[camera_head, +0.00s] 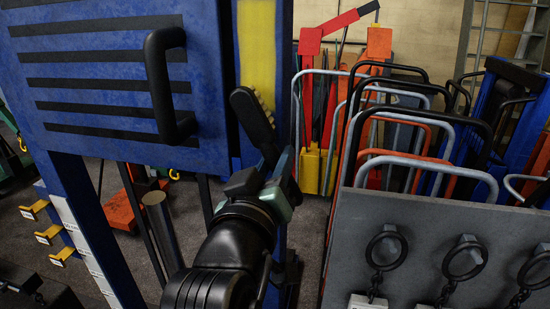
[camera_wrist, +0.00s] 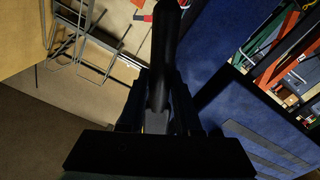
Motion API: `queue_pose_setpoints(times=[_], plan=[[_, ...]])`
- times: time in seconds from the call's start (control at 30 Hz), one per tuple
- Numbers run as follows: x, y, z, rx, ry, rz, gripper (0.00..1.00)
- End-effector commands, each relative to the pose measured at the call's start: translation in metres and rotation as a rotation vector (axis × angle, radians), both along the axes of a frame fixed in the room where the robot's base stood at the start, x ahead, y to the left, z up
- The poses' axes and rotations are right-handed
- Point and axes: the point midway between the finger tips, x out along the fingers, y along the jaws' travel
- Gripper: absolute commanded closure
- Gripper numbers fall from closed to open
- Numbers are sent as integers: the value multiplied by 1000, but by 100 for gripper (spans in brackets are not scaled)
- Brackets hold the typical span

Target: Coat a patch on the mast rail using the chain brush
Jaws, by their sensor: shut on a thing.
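The chain brush (camera_head: 252,115) is black with a row of tan bristles along its upper right edge. My gripper (camera_head: 279,178) is shut on its lower end and holds it up, tilted to the left. The blue mast rail (camera_head: 284,80) stands upright behind it, with a yellow patch (camera_head: 256,50) on its upper face. The brush head overlaps the lower part of the patch in the head view; I cannot tell whether it touches. In the wrist view the brush (camera_wrist: 165,50) is a dark shape rising from between the gripper fingers (camera_wrist: 158,112).
A blue panel with black slots and a black handle (camera_head: 160,80) stands close left of the brush. Several hand trucks (camera_head: 425,165) stand at the right behind a grey board (camera_head: 430,240) with hanging rings. A grey post (camera_head: 161,235) stands at lower left.

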Motion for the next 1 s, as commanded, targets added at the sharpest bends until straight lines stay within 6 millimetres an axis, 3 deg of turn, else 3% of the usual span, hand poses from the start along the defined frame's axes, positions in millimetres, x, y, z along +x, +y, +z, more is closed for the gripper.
queue_pose_setpoints(times=[0.37, 1.0], plan=[[-3, 1, -1, 0, 0, -1, 100], [-56, 18, -1, 0, -1, 0, 100]])
